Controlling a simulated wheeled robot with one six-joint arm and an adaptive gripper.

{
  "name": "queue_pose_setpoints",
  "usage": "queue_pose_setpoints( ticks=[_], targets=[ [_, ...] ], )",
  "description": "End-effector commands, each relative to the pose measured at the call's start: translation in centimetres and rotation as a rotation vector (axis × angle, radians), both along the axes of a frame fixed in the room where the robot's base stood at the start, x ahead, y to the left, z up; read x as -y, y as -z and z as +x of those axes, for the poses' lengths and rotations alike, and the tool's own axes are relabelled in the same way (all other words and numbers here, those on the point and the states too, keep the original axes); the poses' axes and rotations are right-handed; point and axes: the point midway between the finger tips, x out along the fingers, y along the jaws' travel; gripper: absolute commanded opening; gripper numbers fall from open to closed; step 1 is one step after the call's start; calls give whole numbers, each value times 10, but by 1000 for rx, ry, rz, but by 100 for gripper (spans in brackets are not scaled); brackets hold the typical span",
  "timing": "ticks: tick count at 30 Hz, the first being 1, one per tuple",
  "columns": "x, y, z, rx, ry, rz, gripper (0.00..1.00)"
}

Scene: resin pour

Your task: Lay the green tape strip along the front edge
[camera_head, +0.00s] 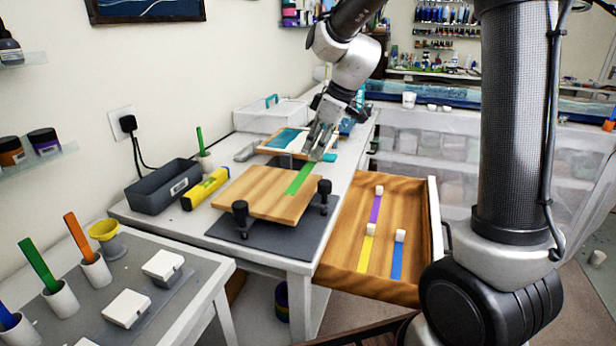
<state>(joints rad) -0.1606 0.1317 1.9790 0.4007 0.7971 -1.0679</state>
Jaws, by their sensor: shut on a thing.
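A green tape strip (300,178) lies over the far right part of a wooden board (258,197), with its far end at my gripper. My gripper (315,158) points down at the board's far right corner and is shut on the strip's far end. Whether the strip touches the board along its length I cannot tell. The board rests above a dark grey mat (262,241), with two black clamp knobs (240,212) at its near side and right corner. My fingers hide the strip's far tip.
A yellow level (205,189) and a dark grey bin (162,187) stand left of the board. A framed blue panel (285,140) lies behind it. At right, an open wooden drawer (345,245) holds purple, yellow and blue strips with white blocks.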

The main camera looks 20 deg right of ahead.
Motion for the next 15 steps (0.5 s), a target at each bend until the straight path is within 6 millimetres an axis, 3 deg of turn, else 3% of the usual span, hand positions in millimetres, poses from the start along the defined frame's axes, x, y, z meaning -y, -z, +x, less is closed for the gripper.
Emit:
queue_pose_setpoints(
  ticks=[15],
  targets=[
    [0, 59, 0, 1, -1, -1, 4]
  ],
)
